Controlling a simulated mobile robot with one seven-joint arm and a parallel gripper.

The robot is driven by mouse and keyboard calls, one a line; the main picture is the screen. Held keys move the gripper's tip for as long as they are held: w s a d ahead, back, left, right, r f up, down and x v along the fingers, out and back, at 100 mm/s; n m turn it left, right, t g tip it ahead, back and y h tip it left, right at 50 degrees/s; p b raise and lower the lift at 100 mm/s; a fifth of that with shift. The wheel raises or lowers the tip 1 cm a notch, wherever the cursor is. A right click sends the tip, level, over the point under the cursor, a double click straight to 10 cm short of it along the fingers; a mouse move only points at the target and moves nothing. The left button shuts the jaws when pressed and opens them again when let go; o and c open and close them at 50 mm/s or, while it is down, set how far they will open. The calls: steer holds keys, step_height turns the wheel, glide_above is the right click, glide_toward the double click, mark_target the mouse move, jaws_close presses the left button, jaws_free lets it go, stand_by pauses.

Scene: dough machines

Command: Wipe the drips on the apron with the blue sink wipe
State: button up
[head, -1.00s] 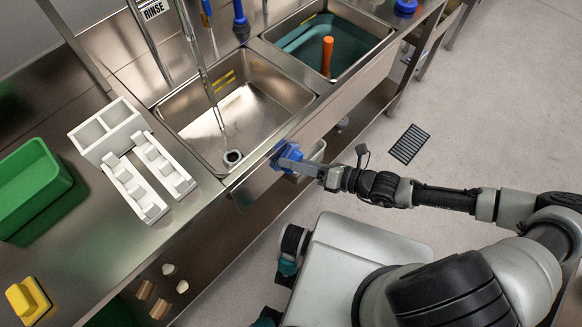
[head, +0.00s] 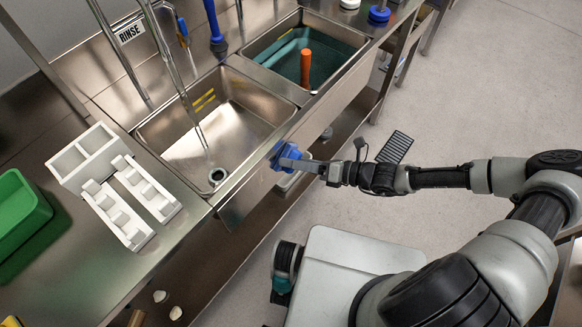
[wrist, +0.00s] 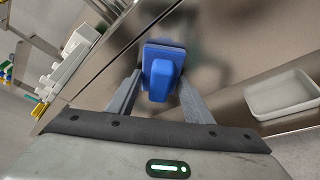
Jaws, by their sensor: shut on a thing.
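The blue sink wipe (head: 283,154) is a small blue block with a raised grip. My gripper (head: 290,161) is shut on it at the front edge of the rinse sink. In the wrist view the wipe (wrist: 164,68) sits between my two fingers (wrist: 160,92), its flat face towards the steel apron (wrist: 215,60). The apron (head: 240,202) is the steel front below the sink rim. I cannot tell whether the wipe touches it. I cannot make out any drips; the patch behind the wipe is hidden.
The rinse sink (head: 250,110) has a tap over it; a second sink (head: 340,62) holds teal water and an orange-handled thing. A white rack (head: 147,190) and green bin (head: 18,212) stand on the counter. A white tray (wrist: 284,95) lies below. The floor at right is clear.

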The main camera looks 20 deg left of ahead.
steer(key=shift+w+d, duration=0.25)
steer(key=shift+w, duration=0.35)
steer(key=s+d+p, duration=0.1)
steer(key=s+d, duration=0.1)
steer(key=d, duration=0.3)
steer(key=shift+s+d, duration=0.2)
steer(key=shift+d, duration=0.15)
steer(key=shift+s+d, duration=0.3)
steer(key=shift+d, duration=0.4)
steer(key=shift+s+d, duration=0.3)
steer(key=shift+d, duration=0.35)
steer(key=shift+w+r, duration=0.1)
